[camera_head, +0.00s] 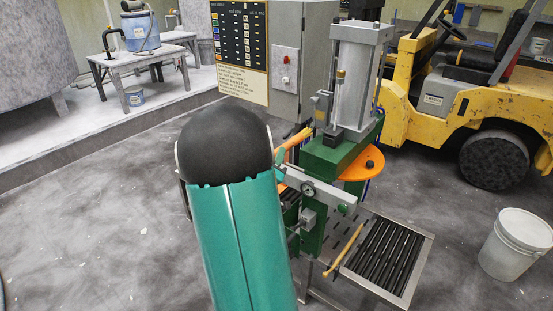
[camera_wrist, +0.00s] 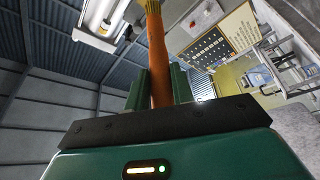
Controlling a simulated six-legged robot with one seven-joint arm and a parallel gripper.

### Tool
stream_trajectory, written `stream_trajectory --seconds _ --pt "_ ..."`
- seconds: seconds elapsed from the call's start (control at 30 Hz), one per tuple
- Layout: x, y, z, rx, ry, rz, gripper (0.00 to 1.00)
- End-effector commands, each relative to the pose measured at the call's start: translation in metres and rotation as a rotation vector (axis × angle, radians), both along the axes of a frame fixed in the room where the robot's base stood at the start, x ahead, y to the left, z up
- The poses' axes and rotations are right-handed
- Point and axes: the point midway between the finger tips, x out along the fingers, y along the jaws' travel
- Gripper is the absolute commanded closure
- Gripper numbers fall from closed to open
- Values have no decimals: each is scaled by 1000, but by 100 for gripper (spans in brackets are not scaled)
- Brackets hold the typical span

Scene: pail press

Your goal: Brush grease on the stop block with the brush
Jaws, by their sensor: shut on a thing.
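My gripper (camera_wrist: 159,82) is shut on the orange handle of the brush (camera_wrist: 157,50), which stands out between the two green fingers. The brush's pale bristle end (camera_wrist: 151,6) is at the top edge of the wrist view. In the head view the brush (camera_head: 290,150) shows beside my arm, bristles up and to the right, close to the left of the press (camera_head: 335,155). My arm hides most of the gripper there. A small dark block (camera_head: 334,135) sits on the press's green top, below the grey cylinder; I cannot tell whether it is the stop block. Bristle contact is unclear.
An orange disc (camera_head: 362,164) is at the press's right side. A roller table (camera_head: 388,258) stands in front, with a tan rod (camera_head: 346,247) by its left edge. A white bucket (camera_head: 517,243) and a yellow forklift (camera_head: 455,95) are at the right. Floor is clear at left.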

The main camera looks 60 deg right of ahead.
Motion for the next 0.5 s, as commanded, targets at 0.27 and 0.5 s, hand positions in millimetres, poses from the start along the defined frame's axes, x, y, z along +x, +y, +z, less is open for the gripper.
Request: stream_trajectory --seconds 0.27,0.5 --pt "-5 -20 0 -1 0 -4 99" --pt "-8 -44 0 -1 -1 -2 99"
